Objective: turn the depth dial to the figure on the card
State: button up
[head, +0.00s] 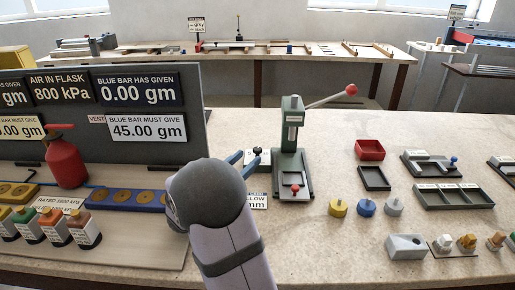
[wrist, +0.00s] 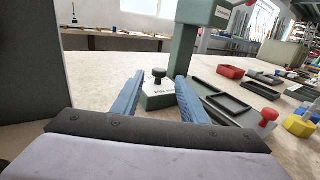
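The depth dial (head: 258,151) is a small black knob on a pale-topped block beside the green press. In the wrist view the dial (wrist: 159,75) stands upright on its green-sided block, in the gap between my fingers. My gripper (head: 247,159) is open, with blue fingers pointing at the dial; it also shows in the wrist view (wrist: 160,78). I cannot tell whether either finger touches the dial. The card (head: 257,201) lies in front of the press, partly hidden by my arm. Only "LLOW" and "mm" show, and its figure is hidden. The dial's markings are too small to read.
The green press (head: 293,140) with its red-knobbed lever (head: 351,90) stands just right of the dial. A grey panel (head: 196,115) with displays and a red flask (head: 66,160) stand left. Red (head: 370,149) and dark trays (head: 374,178) and coloured weights (head: 366,207) lie right.

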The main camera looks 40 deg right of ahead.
aim_at(255, 151)
jog(key=shift+p+x, duration=0.45)
jog(key=shift+x, duration=3.2)
jog(key=c, duration=1)
